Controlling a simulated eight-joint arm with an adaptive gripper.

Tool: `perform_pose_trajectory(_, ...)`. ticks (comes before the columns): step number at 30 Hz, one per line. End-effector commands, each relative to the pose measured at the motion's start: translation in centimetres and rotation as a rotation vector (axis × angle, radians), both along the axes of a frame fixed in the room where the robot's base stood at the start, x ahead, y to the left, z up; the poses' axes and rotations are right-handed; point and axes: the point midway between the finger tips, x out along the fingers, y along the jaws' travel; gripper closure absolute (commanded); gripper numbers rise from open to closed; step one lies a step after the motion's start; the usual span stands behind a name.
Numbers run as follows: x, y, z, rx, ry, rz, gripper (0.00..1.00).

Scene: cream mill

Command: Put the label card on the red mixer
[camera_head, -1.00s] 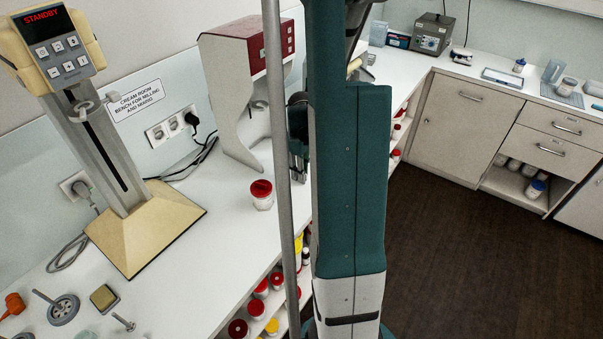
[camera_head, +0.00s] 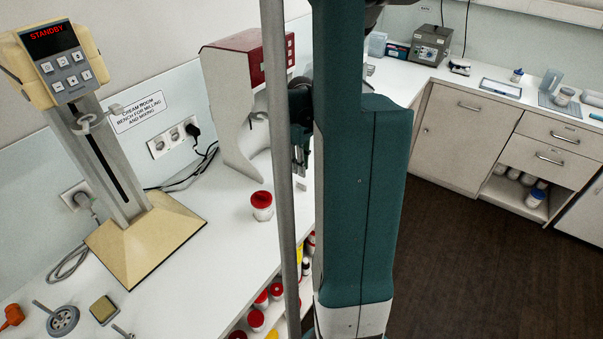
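The red mixer (camera_head: 235,106) stands on the white bench at the back, a pale grey body with a red top housing. My gripper (camera_head: 299,172) points down just right of the mixer, above the bench, partly hidden by a grey pole and my arm. Its fingers look close together, but I cannot tell whether they are open or shut. A small pale piece (camera_head: 302,185) shows just below the fingertips. I cannot tell whether it is the label card, or whether it is held or lies on the bench. No other label card is clearly visible.
A cream mixing stand (camera_head: 143,238) reading STANDBY is at left. A red-lidded jar (camera_head: 262,206) stands in front of the mixer. Small tools lie at the lower left. Shelves of jars are under the bench. The bench between stand and jar is clear.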

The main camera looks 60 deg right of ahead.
Motion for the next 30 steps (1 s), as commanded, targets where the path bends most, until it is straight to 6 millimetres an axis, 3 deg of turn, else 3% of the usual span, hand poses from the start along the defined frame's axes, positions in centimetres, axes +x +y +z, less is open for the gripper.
perform_pose_trajectory(9, 0.0, 0.0, 2.8, 0.0, 0.0, 0.0, 0.81)
perform_pose_trajectory(30, 0.0, 0.0, 3.1, 0.0, 0.0, 0.0, 0.81)
